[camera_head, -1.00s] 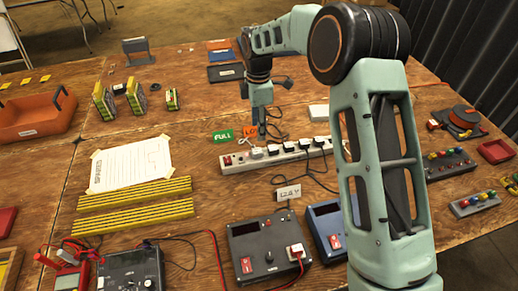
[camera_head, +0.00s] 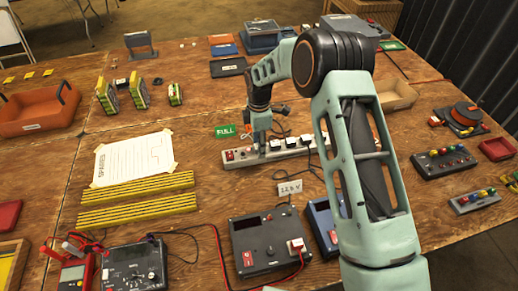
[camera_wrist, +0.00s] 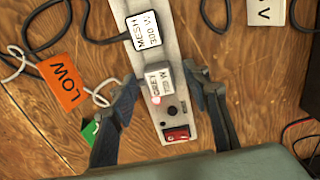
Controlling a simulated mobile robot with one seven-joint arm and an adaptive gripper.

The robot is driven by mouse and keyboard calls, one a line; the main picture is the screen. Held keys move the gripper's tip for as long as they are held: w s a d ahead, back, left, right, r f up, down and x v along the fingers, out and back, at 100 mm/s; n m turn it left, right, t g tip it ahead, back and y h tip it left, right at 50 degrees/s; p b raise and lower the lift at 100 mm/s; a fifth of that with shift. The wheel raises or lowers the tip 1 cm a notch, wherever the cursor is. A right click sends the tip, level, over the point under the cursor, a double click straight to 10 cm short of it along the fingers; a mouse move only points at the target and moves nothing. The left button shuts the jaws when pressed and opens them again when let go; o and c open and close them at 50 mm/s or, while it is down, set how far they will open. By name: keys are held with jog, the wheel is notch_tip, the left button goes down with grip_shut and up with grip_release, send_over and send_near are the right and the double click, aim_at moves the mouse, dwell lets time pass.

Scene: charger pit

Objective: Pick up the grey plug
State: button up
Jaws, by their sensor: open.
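The grey plug (camera_wrist: 163,82), a block with a white label, sits in the long pale power strip (camera_wrist: 184,156), near the red switch (camera_wrist: 177,134) at its end. My gripper (camera_wrist: 161,76) is open, with one finger on each side of the plug. I cannot tell whether the fingers touch it. In the head view my gripper (camera_head: 262,143) points down over the left part of the strip (camera_head: 242,160) and hides the plug there.
Another plug (camera_wrist: 144,29), labelled MESH, stands farther along the strip with a dark cord. An orange LOW tag (camera_wrist: 62,83) and a green tag (camera_wrist: 91,130) lie beside the strip. A dark control box (camera_head: 262,243) stands in front.

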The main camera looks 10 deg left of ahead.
jog(key=shift+c, duration=0.2)
jog(key=shift+r, duration=0.1)
grip_shut()
